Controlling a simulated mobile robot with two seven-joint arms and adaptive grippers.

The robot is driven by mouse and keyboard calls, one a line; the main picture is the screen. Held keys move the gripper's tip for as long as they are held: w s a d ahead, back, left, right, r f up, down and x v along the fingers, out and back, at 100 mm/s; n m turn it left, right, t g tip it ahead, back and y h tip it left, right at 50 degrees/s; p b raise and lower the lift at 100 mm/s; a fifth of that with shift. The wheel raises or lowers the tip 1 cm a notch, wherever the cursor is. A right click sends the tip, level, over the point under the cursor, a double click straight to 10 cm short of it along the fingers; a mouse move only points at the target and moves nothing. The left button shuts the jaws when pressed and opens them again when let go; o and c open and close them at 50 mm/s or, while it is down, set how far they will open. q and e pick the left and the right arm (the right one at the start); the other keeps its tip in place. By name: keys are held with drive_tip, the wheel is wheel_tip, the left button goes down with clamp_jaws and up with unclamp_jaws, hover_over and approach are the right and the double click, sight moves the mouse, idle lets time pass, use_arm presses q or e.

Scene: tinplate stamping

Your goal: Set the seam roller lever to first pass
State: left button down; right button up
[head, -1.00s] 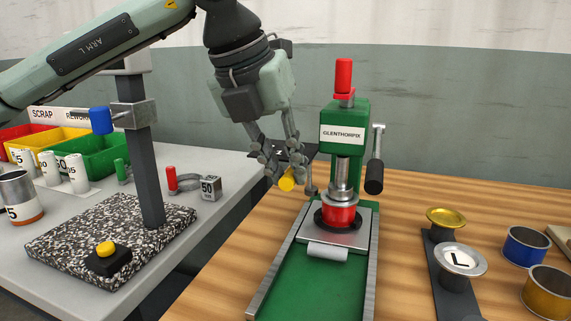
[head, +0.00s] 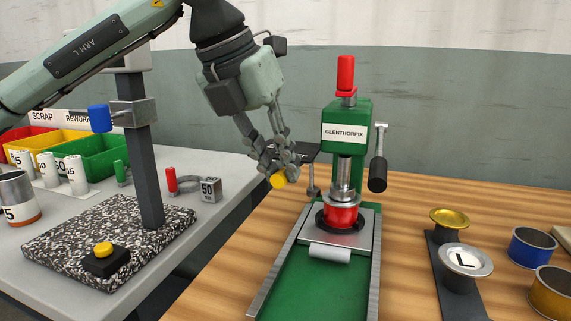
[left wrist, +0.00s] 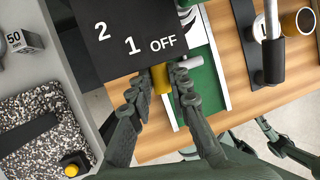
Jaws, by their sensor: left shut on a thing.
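The seam roller lever shows as a yellow grip (head: 278,180), left of the green press (head: 348,112) marked GLENTHORPIX. My left gripper (head: 272,172) is shut on this yellow grip. In the left wrist view the grip (left wrist: 161,78) shows between the fingers (left wrist: 160,85), and they hide part of it. A black plate (left wrist: 110,20) there carries the marks 2, 1 and OFF. The grip lies just below the plate's edge, nearer OFF than 1; its pivot is hidden. Dark jointed parts (left wrist: 272,135) at lower right may be my right gripper; its state is unclear.
A red tin (head: 341,215) stands under the press. A black-handled crank (head: 378,172) hangs on its right. Tins and gauges (head: 465,262) stand further right. A stone-based stand (head: 138,165) is on the grey table at left.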

use_arm(q)
drive_tip(key=c, duration=1.4)
unclamp_jaws()
drive_tip(key=v, duration=1.2)
